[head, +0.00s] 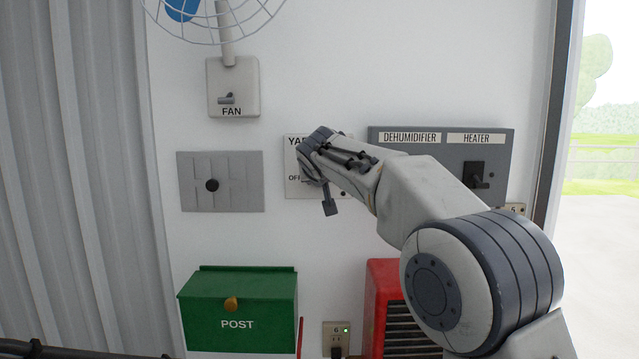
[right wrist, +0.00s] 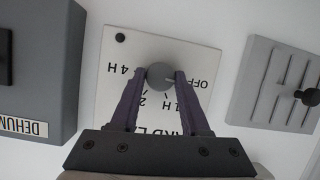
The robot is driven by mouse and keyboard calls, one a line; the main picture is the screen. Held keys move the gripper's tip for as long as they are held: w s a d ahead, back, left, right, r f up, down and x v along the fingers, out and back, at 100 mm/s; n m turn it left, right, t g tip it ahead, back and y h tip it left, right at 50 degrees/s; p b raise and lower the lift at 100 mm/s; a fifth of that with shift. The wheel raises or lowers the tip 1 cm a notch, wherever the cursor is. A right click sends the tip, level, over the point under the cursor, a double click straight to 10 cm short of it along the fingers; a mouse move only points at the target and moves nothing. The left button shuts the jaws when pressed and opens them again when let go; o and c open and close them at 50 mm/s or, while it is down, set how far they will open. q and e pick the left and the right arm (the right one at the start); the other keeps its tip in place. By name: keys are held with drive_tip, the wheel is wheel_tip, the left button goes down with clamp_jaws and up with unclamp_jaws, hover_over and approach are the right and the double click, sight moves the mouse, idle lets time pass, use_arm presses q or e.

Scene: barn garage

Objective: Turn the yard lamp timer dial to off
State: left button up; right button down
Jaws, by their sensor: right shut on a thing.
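The yard lamp timer plate (right wrist: 122,55) is a white panel on the wall, upside down in the right wrist view, with OFF, 1 H, 2 and 4 H marks. Its round grey dial (right wrist: 160,75) sits between the fingertips of my right gripper (right wrist: 161,77), which is shut on it. A small light mark on the dial appears to point toward OFF. In the head view, my right wrist covers the dial and much of the timer plate (head: 293,186). My left gripper is not in view.
A grey slotted plate with a black knob (head: 212,185) is left of the timer; the dehumidifier and heater panel (head: 440,150) is close on its right. A fan switch (head: 232,88) is above left. A green post box (head: 238,306) and red heater-like unit (head: 382,290) are below.

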drive_tip(key=shift+a+n+h, duration=0.1)
drive_tip(key=shift+n+h, duration=0.2)
drive_tip(key=shift+n, duration=0.2)
drive_tip(key=shift+c, duration=1.9)
unclamp_jaws()
drive_tip(key=b+v, duration=0.5)
drive_tip(key=v, duration=0.5)
drive_tip(key=shift+s, duration=0.2)
